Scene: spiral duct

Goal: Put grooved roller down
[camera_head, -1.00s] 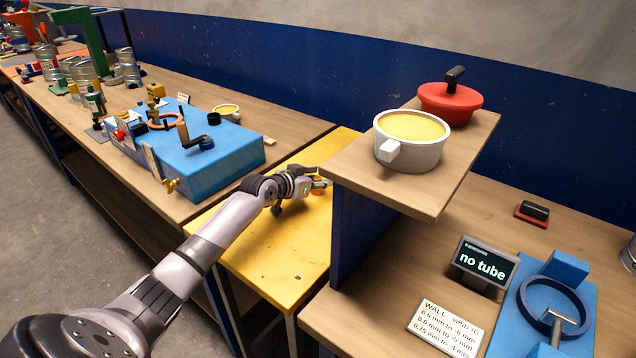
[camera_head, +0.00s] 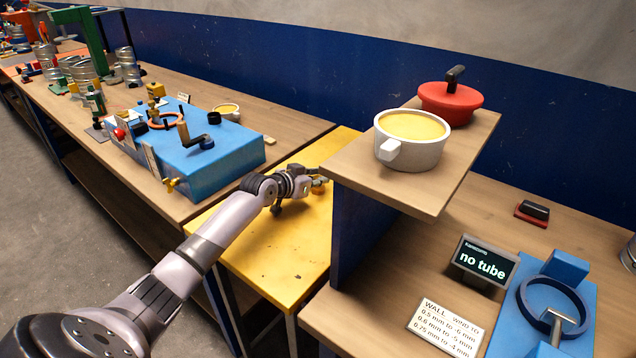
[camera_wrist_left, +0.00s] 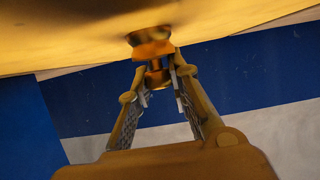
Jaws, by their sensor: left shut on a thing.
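The grooved roller (camera_wrist_left: 151,48) is a small orange and brass spool in the left wrist view, with a wide rim and a narrower neck. My left gripper (camera_wrist_left: 160,77) is shut on its neck end. In the wrist view the roller's wide end is at the yellow table top (camera_wrist_left: 60,40); I cannot tell whether it touches. In the head view the left gripper (camera_head: 317,181) is low over the far part of the yellow table (camera_head: 290,255), with a bit of the orange roller (camera_head: 318,191) showing. The shelf partly hides this area. My right gripper is not in view.
A blue fixture block (camera_head: 215,165) sits on the left bench. The front of the yellow table is clear.

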